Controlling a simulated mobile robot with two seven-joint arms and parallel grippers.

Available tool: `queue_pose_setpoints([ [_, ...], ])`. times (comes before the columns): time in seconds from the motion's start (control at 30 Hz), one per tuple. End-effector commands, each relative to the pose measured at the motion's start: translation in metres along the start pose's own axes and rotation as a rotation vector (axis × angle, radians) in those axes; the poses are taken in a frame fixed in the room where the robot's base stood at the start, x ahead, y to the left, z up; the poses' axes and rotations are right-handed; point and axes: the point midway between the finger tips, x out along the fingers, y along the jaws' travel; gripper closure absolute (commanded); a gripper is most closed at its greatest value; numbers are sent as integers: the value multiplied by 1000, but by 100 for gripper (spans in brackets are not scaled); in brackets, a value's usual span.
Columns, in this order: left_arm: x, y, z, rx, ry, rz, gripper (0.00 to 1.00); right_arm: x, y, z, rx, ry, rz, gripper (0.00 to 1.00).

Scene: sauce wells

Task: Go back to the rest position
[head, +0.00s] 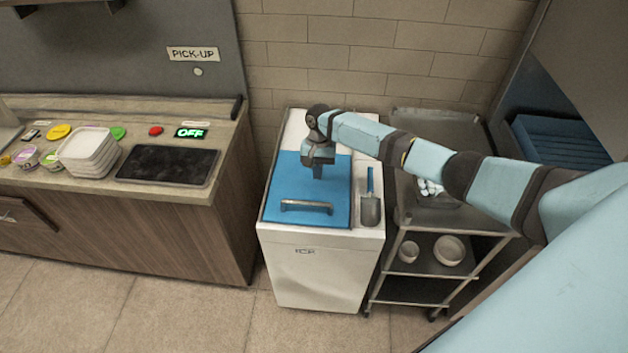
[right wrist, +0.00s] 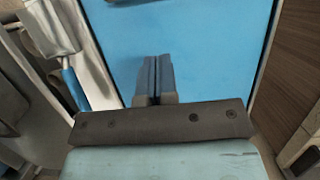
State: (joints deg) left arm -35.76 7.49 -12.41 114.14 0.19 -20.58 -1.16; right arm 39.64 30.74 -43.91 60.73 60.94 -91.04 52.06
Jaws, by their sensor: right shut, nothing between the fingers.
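My right gripper (head: 318,172) is above the blue lid of a white chest in the head view. It points down and is shut with nothing in it. In the right wrist view its two fingers (right wrist: 155,75) are together in front of the blue lid (right wrist: 205,40). The blue lid (head: 290,180) lies closed on the white chest (head: 312,270), with a metal handle (head: 306,206) near its front edge. I cannot tell how high the fingers are above the lid. My left gripper is not in view.
A scoop with a blue handle (head: 370,180) lies right of the lid. A metal cart (head: 405,268) with bowls stands to the right, under my right arm. A counter (head: 228,140) at left holds stacked white trays (head: 88,152) and a black panel (head: 167,165). Brick wall (head: 320,85) is behind.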

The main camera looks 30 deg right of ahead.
Motion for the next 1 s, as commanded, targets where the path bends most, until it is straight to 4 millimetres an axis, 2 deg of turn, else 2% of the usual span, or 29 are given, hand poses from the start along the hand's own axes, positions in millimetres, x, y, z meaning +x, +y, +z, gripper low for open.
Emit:
queue_pose_setpoints([
  [0.1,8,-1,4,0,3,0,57,-24,0,-1,-1,1,0,100],
  [0.3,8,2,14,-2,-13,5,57,-57,0,-1,0,0,0,100],
  [0.47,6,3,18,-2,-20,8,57,-69,0,0,0,-2,2,100],
  [0.63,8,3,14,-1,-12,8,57,-70,0,0,-1,-2,2,100],
  [0.73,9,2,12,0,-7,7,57,-59,-4,9,-34,-1,5,100],
  [0.83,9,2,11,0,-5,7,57,-30,-12,35,-127,10,9,100],
  [1.0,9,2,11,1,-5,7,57,34,-24,110,-377,59,-13,100],
])
